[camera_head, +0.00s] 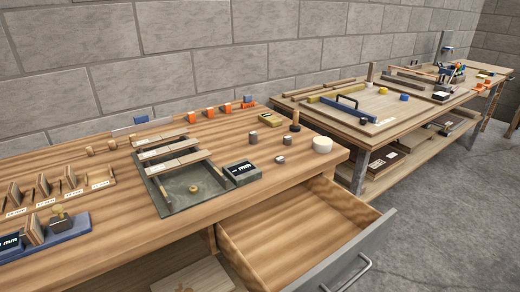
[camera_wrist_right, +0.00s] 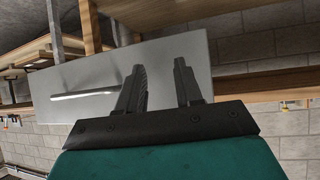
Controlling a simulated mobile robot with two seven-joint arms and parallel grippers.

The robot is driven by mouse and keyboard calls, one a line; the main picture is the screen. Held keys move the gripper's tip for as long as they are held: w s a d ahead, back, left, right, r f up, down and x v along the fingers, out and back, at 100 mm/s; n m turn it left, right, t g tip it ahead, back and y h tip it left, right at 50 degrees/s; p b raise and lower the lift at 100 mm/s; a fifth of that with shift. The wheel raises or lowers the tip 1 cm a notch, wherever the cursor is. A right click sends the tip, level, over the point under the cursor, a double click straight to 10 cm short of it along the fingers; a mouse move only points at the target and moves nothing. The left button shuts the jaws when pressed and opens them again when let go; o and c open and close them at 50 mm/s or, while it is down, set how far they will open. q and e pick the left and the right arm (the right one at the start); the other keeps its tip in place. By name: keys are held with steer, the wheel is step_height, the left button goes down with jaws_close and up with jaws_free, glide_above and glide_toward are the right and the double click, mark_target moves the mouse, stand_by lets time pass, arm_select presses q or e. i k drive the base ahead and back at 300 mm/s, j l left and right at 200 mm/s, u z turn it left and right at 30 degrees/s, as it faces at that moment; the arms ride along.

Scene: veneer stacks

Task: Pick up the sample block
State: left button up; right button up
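I cannot tell for sure which piece is the sample block. On the near bench (camera_head: 140,232), a blue holder (camera_head: 68,229) at the far left carries a wooden block (camera_head: 33,229) and a dark piece with a brass-coloured top (camera_head: 60,217). Upright wooden pieces (camera_head: 42,185) stand in labelled racks behind it. A dark grey tray (camera_head: 180,207) with light wooden strips lies in the middle. My right gripper (camera_wrist_right: 159,66) is open and empty in the right wrist view, with a grey drawer front beyond its fingers. Neither gripper shows in the head view.
An open, empty wooden drawer (camera_head: 290,222) juts out from the near bench. A second bench (camera_head: 360,127) with tools stands beyond. Grey floor lies at right.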

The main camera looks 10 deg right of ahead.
mark_target(34, 229)
steer(key=z, duration=1.05)
steer(key=u, duration=2.2)
